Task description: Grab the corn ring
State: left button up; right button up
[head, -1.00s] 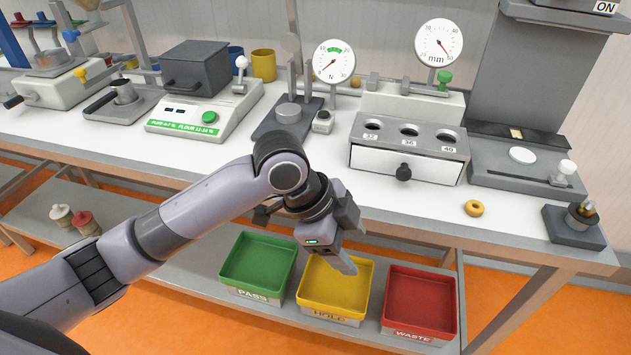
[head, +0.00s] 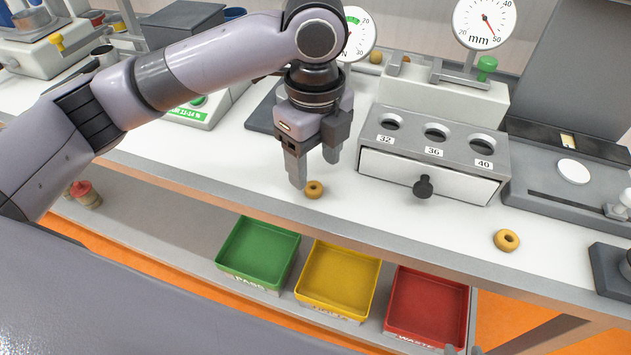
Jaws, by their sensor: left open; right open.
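A small golden corn ring (head: 314,189) lies flat on the white bench top near its front edge. My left gripper (head: 314,171) points down just behind and above this ring. Its two fingers are apart and nothing is between them; the nearer finger is close to the ring's left side, and I cannot tell whether they touch. A second corn ring (head: 507,240) lies on the bench further right, in front of the grey press. Only the tips of my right gripper (head: 461,350) show at the bottom edge, apart and empty, by the red tray.
A gauge block (head: 425,183) with holes marked 32, 36 and 40 and a black knob stands right of my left gripper. Green (head: 229,268), yellow (head: 315,302) and red (head: 391,328) trays sit on the lower shelf. The bench between the rings is clear.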

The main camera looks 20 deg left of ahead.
aim_at(314, 186)
pick_arm(q)
notch_tip(314, 186, down, 5)
jog(key=shift+a+r, duration=0.15)
jog(key=shift+w, duration=0.1)
jog(key=c, duration=0.9)
jog(key=shift+o, duration=0.2)
